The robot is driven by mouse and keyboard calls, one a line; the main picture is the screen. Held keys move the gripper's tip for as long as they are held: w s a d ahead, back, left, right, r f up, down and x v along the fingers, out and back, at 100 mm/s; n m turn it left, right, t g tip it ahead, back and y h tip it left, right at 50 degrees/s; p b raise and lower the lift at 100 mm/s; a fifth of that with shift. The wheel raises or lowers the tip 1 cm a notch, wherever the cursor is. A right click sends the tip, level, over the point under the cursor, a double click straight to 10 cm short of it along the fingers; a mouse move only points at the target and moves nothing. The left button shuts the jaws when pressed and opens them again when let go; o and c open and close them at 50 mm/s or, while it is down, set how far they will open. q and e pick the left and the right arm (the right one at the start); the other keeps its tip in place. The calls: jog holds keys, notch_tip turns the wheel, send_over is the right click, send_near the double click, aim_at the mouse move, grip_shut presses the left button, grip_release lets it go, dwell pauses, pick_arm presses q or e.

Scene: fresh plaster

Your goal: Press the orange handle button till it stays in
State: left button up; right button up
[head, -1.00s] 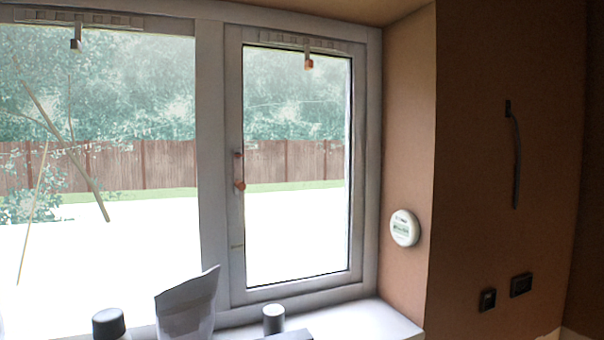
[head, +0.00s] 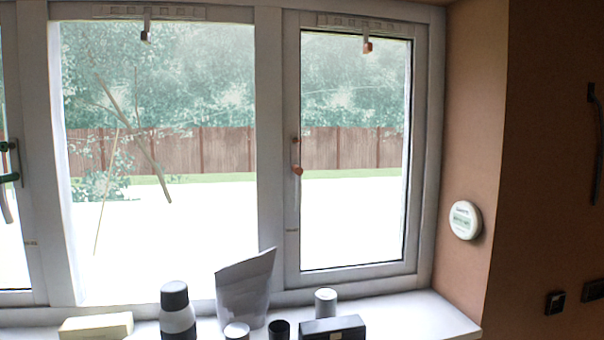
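A white window handle with an orange button (head: 297,170) is on the left side of the right window sash (head: 292,230). The button is small in the head view, and I cannot tell whether it is in or out. A smaller orange piece (head: 368,47) hangs on a fitting at the top of the same sash. That sash looks shut in its frame. Neither of my grippers shows in the head view.
The sill (head: 440,320) holds a dark-capped bottle (head: 177,312), a grey pouch (head: 245,290), a pale yellow block (head: 96,326), a dark box (head: 333,329) and several small cups or cans. A round white device (head: 465,220) is on the right wall. Black sockets (head: 555,302) are lower right.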

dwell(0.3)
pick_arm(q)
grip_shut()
